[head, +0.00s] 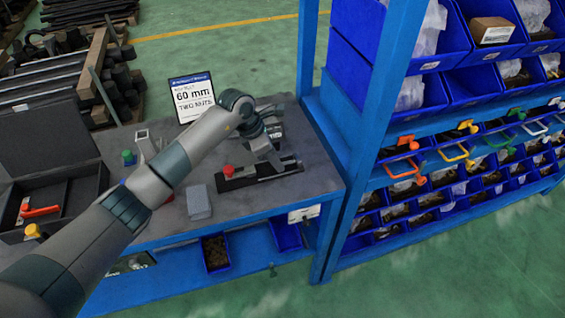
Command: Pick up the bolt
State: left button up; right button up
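My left arm reaches in from the left across the grey workbench (315,172). My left gripper (277,163) points down at the right part of a dark flat fixture (237,184) with a red knob (229,171) at its left end. The fingers are small and partly hidden by the wrist, so I cannot tell whether they are open or shut. I cannot make out a bolt; anything at the fingertips is too small to tell. My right gripper is not in view.
A sign (192,97) reading "60 mm" and "TWO NUTS" stands at the back of the bench. An open dark case (52,185) is at left. A blue rack (385,95) with bins rises close on the right.

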pick_arm(q)
grip_shut()
jog(key=shift+r, duration=0.1)
jog(key=shift+r+b, duration=0.7)
jog(key=shift+r, duration=0.05)
notch_tip(320, 180, up, 2)
jog(key=shift+d+r+b, duration=0.15)
jog(key=shift+r+b, duration=0.05)
jog(key=shift+b, duration=0.6)
jog(key=s+d+r+b, duration=0.4)
jog(key=d+r, duration=0.3)
jog(key=d, duration=0.3)
jog(key=shift+d+b, duration=0.35)
